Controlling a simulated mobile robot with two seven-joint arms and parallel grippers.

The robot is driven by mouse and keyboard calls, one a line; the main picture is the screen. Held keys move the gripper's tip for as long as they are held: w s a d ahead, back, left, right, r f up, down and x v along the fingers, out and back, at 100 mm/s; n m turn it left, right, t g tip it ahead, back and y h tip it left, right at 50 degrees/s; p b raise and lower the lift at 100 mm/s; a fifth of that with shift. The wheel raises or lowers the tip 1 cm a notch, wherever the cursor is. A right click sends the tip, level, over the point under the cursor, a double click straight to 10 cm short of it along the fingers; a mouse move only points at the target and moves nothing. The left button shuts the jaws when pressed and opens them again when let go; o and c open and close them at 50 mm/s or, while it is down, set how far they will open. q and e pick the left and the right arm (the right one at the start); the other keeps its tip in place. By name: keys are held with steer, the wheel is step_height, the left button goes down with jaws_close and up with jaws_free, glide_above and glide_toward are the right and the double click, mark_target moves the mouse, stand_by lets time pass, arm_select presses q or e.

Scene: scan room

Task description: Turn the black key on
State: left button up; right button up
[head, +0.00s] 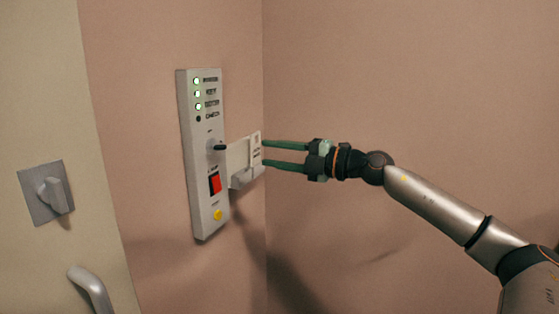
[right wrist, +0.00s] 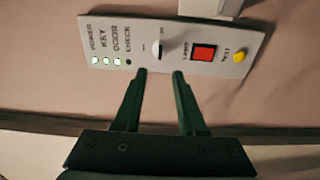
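The black key (head: 218,147) sits on a pale control panel (head: 204,222) on the wall, between the lamps and a red switch (head: 214,184). In the right wrist view the key (right wrist: 159,48) stands just beyond the fingertips, roughly in line with the gap between them, and not held. My right gripper (head: 264,152) is open, with two parallel green fingers pointing toward the panel; they show apart in the right wrist view (right wrist: 160,73). The lamps for POWER, KEY and DOOR are lit green; CHECK is dark. My left gripper is out of view.
A white box (head: 243,180) juts out beside the panel, close to the right fingertips in the head view. A yellow button (head: 218,215) is low on the panel. A grey plate with a knob (head: 55,195) and a handle (head: 91,287) are at left.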

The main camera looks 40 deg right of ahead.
steer(key=shift+s+d, duration=0.3)
steer(key=shift+s, duration=0.1)
stand_by(0.4)
steer(key=s+a+f+m+h+p, duration=0.1)
steer(key=s+f+m+h, duration=0.3)
steer(key=f, duration=0.8)
steer(key=s+a+f+m+p, duration=0.1)
steer(key=a+f+m, duration=0.1)
steer(key=f+m, duration=0.65)
steer(key=s+a+f+m+h+p, duration=0.1)
steer(key=s+f+m+h, duration=0.15)
steer(key=f, duration=1.15)
steer(key=s+a+f+m+g, duration=0.1)
steer(key=s+a+f+g, duration=0.1)
steer(key=s+a+f, duration=0.3)
steer(key=s+a+f+m+g+y+p, duration=0.1)
steer(key=s+a+f, duration=0.4)
steer(key=a, duration=0.6)
steer(key=s+a+f+m+g+y+p, duration=0.1)
steer(key=s+a+f+m+g, duration=0.2)
steer(key=a, duration=0.5)
step_height(320, 180, down, 2)
steer(key=shift+s+f+g, duration=0.25)
steer(key=shift+s+g, duration=0.45)
steer(key=shift+s, duration=0.55)
